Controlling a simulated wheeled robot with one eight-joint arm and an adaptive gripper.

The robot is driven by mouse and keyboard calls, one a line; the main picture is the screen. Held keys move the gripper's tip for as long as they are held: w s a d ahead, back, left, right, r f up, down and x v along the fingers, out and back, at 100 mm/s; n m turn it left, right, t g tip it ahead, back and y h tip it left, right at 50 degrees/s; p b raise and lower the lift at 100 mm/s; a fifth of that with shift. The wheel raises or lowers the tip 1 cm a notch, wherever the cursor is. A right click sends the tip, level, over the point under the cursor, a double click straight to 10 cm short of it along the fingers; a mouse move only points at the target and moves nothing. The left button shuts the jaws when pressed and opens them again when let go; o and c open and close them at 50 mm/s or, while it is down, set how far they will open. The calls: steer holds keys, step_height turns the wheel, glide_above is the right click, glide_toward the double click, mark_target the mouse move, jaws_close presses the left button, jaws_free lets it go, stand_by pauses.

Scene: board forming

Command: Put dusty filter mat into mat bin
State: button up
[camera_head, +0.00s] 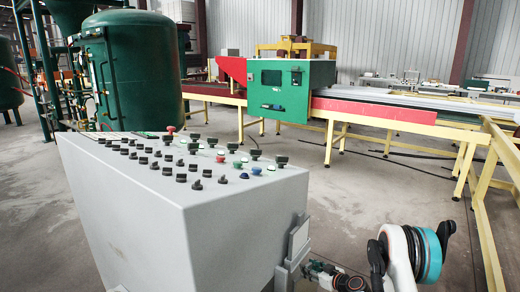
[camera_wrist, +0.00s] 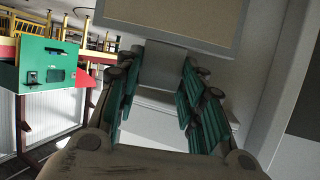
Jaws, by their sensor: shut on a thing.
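My gripper (camera_wrist: 161,78) has green ribbed fingers closed on a plain grey block (camera_wrist: 165,70) in the wrist view. The block adjoins a grey-framed panel with a beige face (camera_wrist: 185,15) at the top of that view. The beige face may be the dusty filter mat, but I cannot tell for sure. In the head view my gripper (camera_head: 287,274) is at the lower right side of the grey control console (camera_head: 150,225), beside a small pale square panel (camera_head: 299,238). The fingertips are too small there to make out. I cannot identify a mat bin in either view.
The console's sloped top carries several knobs and buttons (camera_head: 205,160). Behind it stand a green tank (camera_head: 135,70) and a green machine (camera_head: 278,90) on a yellow-framed line. Bare floor (camera_head: 365,185) lies between the console and that line.

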step_height(320, 180, down, 6)
steer(key=shift+r+b, duration=0.15)
steer(key=shift+b, duration=0.9)
